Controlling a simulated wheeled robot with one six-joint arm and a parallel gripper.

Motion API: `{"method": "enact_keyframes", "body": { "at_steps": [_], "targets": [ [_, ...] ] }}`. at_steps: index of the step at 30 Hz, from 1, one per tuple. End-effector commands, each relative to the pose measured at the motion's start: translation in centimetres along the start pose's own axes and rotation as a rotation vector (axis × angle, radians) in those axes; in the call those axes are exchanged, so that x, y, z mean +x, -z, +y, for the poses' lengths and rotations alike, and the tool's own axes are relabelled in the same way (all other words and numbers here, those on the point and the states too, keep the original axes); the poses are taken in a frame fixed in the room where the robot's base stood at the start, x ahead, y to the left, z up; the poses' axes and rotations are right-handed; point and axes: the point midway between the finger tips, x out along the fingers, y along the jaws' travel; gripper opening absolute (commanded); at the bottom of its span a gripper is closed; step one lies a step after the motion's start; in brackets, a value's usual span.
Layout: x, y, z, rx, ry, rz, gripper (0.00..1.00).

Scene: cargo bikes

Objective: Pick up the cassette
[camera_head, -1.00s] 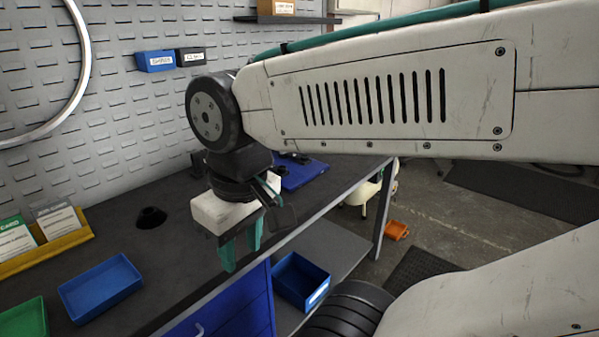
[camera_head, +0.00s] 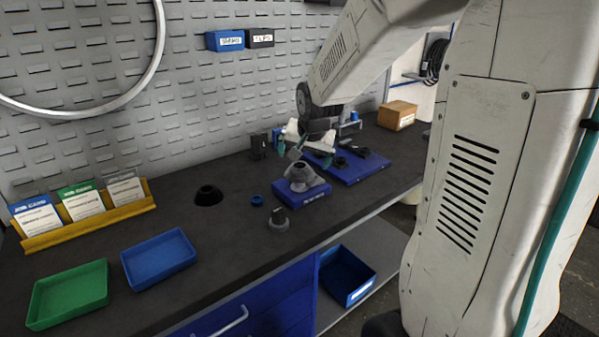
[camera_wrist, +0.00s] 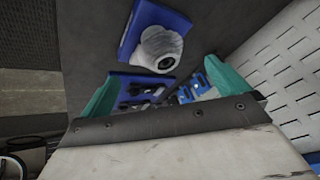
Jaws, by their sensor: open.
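A grey, cone-shaped part, which looks like the cassette (camera_head: 298,172), sits upright on a small labelled blue block (camera_head: 300,193) on the dark workbench. In the wrist view the same rounded grey part (camera_wrist: 162,48) shows near the top centre, with a dark hole in its end. My gripper (camera_head: 304,153) is open, its teal fingers apart and empty. In the head view it appears just behind and above the grey part, not touching it. In the wrist view the gripper's fingers (camera_wrist: 165,90) have no object between their tips.
A blue tray with dark parts (camera_head: 362,165) lies behind the block. Empty blue (camera_head: 158,258) and green (camera_head: 68,294) trays lie at left. A cardboard box (camera_head: 397,115) stands far right.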

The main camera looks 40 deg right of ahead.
Motion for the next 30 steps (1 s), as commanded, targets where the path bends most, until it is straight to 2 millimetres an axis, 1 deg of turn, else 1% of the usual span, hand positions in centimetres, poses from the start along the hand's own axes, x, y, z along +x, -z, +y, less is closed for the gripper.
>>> {"method": "enact_keyframes", "body": {
  "at_steps": [1,3,13,18,21,24,30],
  "targets": [
    [0.7,0.6,0.2,0.018,0.000,0.009,1.00],
    [1.4,1.0,0.2,0.032,0.003,0.017,1.00],
    [5.0,1.3,0.3,0.035,0.003,0.019,1.00],
    [7.6,1.6,0.5,0.034,0.002,0.017,1.00],
    [8.6,1.6,0.5,0.034,0.004,0.019,1.00],
    [9.0,1.7,0.4,0.034,0.004,0.019,1.00],
    [9.0,1.7,0.4,0.033,0.004,0.020,1.00]
  ]
}}
